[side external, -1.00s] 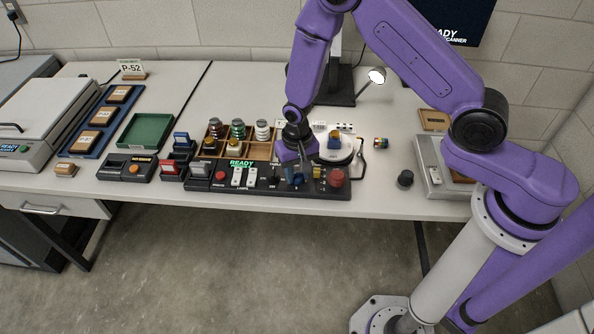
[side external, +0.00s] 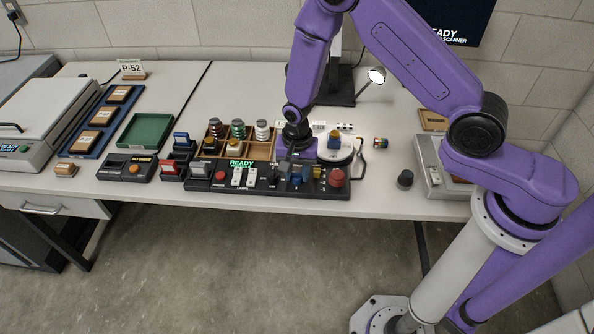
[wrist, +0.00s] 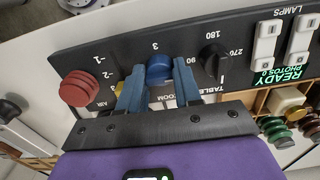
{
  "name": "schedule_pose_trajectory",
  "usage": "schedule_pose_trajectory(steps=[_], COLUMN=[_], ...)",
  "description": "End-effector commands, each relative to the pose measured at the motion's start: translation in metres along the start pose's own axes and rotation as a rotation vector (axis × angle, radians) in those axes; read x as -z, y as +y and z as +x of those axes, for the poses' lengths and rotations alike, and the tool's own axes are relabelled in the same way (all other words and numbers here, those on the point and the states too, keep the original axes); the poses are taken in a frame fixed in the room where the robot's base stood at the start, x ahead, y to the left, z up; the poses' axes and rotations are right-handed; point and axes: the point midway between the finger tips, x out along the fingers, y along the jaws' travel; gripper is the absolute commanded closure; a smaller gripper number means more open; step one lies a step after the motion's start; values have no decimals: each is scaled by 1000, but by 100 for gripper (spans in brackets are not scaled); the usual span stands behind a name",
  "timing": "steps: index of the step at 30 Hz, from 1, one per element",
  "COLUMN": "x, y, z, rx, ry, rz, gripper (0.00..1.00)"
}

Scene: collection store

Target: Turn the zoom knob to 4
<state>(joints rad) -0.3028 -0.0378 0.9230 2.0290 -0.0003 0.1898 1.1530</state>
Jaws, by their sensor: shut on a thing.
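The zoom knob is a blue round knob (wrist: 158,68) on the dark control panel (wrist: 115,55). A white 3 is printed beside it, and the word ZOOM is partly covered by my gripper. My gripper (wrist: 157,84) has one blue finger on each side of the knob and is shut on it. In the side external view my gripper (side external: 297,172) is over the right half of the panel, and the knob is hard to make out between the fingers. I cannot tell the knob's exact pointer setting.
A red button (wrist: 78,88) and a small yellow part (wrist: 118,87) are on one side of the knob. A black table knob (wrist: 213,58) is close on the other. Behind the panel are a wooden sorter (side external: 262,150) and a white turntable (side external: 338,153) bearing a blue-and-yellow object.

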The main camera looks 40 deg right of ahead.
Motion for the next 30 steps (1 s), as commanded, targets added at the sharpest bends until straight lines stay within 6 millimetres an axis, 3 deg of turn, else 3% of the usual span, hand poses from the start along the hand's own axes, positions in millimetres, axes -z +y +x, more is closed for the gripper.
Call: schedule_pose_trajectory(steps=[8, 9, 11, 12, 23, 30], x=[0, 0, 0, 0, 0, 0], y=[0, 0, 0, 0, 0, -1], z=[0, 0, 0, 0, -4, -32], rx=[1, 1, 1, 1, 1, 5], ry=[0, 0, 0, 0, 0, 2], rz=[4, 4, 3, 3, 1, 1], gripper=[97, 64, 44, 41, 41, 41])
